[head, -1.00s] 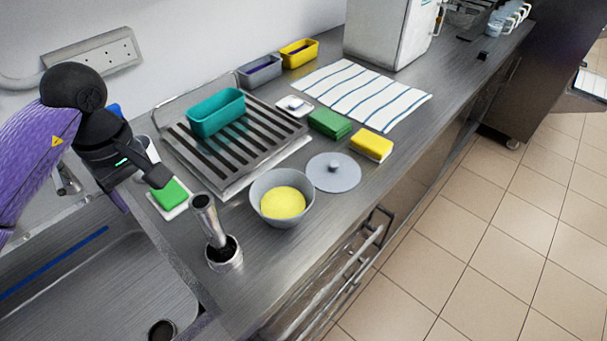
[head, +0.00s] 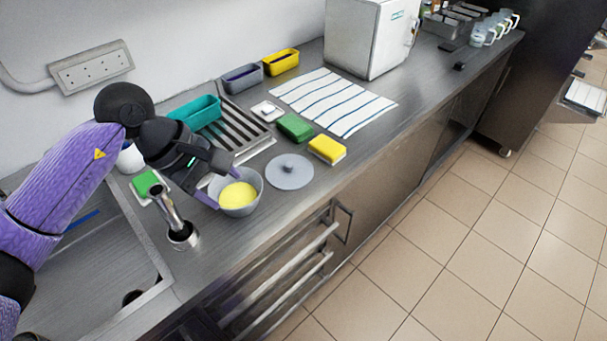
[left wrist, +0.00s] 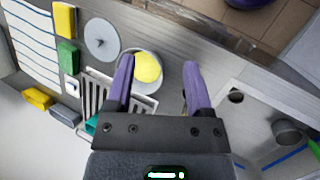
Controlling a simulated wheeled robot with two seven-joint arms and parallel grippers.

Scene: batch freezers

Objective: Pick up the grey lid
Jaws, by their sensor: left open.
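The grey lid (head: 289,172) is a flat round disc with a small knob, lying on the steel counter right of the grey bowl. It also shows in the left wrist view (left wrist: 102,39), beyond the fingertips and to the left. The grey bowl (head: 259,189) holds a yellow mass (head: 238,195); the bowl shows in the left wrist view (left wrist: 158,82) too. My left gripper (head: 222,185) is open and empty, above the bowl's left side and apart from the lid. In the left wrist view its two purple fingers (left wrist: 156,75) are spread. My right gripper is not in view.
A yellow sponge (head: 327,150) and a green sponge (head: 295,127) lie behind the lid. A teal tray (head: 197,112) sits on the slatted rack. The counter right of the lid is clear up to its edge.

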